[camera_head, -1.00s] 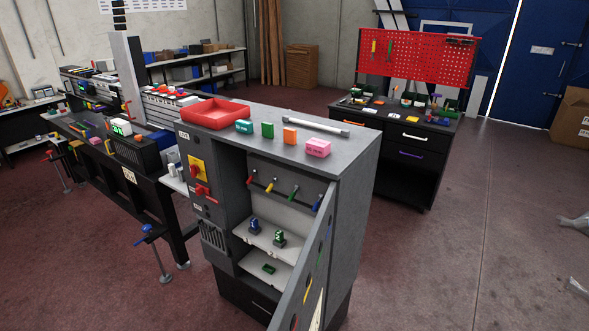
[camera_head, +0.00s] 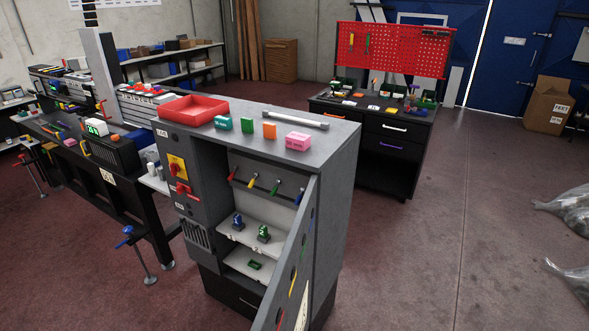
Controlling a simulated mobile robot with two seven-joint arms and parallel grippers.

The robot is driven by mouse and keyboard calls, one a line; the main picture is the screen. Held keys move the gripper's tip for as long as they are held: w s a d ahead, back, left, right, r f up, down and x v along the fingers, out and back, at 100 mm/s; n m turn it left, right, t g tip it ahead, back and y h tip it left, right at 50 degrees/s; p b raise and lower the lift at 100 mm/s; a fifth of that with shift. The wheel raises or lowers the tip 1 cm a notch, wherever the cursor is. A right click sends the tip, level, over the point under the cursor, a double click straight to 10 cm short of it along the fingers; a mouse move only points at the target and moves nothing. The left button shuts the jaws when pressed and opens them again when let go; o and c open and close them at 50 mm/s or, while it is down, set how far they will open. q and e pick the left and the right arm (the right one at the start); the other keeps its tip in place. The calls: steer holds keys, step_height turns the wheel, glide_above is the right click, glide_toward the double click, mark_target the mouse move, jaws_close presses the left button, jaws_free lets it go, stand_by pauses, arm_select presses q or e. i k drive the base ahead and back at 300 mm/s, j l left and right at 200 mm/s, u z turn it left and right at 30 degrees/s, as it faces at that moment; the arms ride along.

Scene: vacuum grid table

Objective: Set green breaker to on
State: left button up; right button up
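A grey cabinet (camera_head: 335,150) stands in the middle with its door (camera_head: 298,262) swung open toward me. Inside, a row of small levers hangs on the back panel: red (camera_head: 232,174), yellow (camera_head: 253,181), green (camera_head: 275,187) and blue (camera_head: 298,199). The green lever slants downward to the left. The blue one is partly behind the door edge. Any on or off marking is too small to read. Below, a blue numbered piece (camera_head: 238,222) and a green numbered piece (camera_head: 263,233) stand on a shelf. Neither gripper is in view.
A red tray (camera_head: 192,111), several coloured blocks and a white bar lie on the cabinet top. A yellow panel with a red rotary switch (camera_head: 178,167) is on its left front. A black workbench stands left. Clear plastic bags (camera_head: 570,208) lie right; floor between is free.

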mark_target(275, 190)
steer(key=i+j+z, duration=0.45)
steer(key=j, duration=0.35)
steer(key=i+j+z, duration=0.25)
steer(key=j, duration=0.25)
steer(key=i+j+z, duration=0.2)
steer(key=j, duration=0.3)
steer(key=i+j+z, duration=0.25)
steer(key=j, duration=0.3)
steer(key=j+z, duration=0.2)
steer(key=j, duration=0.3)
steer(key=j+z, duration=0.25)
steer(key=j, duration=0.35)
